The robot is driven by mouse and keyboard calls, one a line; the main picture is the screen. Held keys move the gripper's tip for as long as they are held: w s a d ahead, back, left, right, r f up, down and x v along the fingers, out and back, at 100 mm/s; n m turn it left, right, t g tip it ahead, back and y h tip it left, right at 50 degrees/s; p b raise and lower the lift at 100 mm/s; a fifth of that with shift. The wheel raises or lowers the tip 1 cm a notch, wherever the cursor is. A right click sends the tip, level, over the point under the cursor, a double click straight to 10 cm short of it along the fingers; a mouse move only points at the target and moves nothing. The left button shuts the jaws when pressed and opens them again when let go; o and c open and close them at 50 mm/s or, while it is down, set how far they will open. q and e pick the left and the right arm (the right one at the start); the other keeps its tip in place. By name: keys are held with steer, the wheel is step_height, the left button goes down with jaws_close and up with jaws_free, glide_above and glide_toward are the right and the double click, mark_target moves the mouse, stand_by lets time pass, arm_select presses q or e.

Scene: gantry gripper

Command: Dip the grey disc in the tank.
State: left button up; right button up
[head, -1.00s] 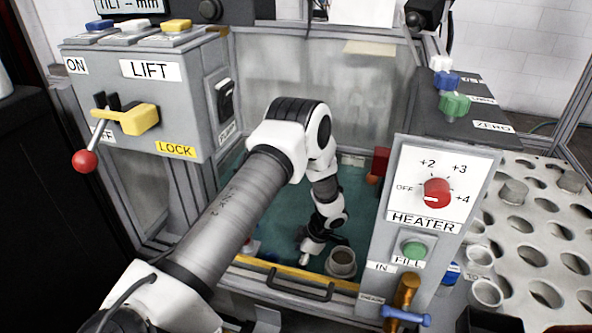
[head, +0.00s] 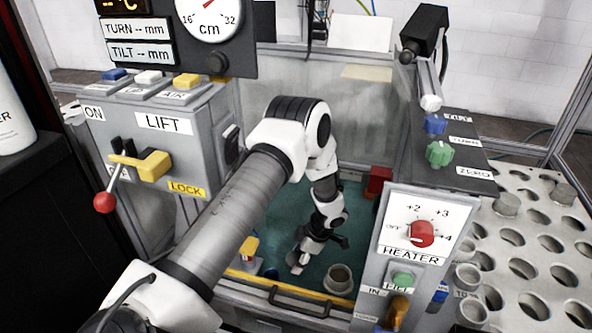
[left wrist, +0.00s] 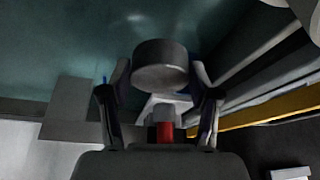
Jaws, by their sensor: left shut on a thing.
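The grey disc (left wrist: 160,64) is between the two fingertips of my left gripper (left wrist: 160,78) in the left wrist view. That gripper is shut on it. In the head view my left arm reaches down into the tank (head: 345,213), with the left gripper (head: 316,250) low over its teal inside. I cannot tell whether the disc touches the liquid. My right gripper is not in view.
A grey cup (head: 339,280) stands close right of the gripper, near the tank's yellow front edge (head: 292,291). The heater panel (head: 421,230) rises at right and the lift box (head: 165,140) at left. A perforated rack (head: 525,235) lies further right.

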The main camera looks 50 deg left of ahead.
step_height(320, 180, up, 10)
steer(key=p, duration=0.8)
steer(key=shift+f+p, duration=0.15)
steer(key=shift+p, duration=0.25)
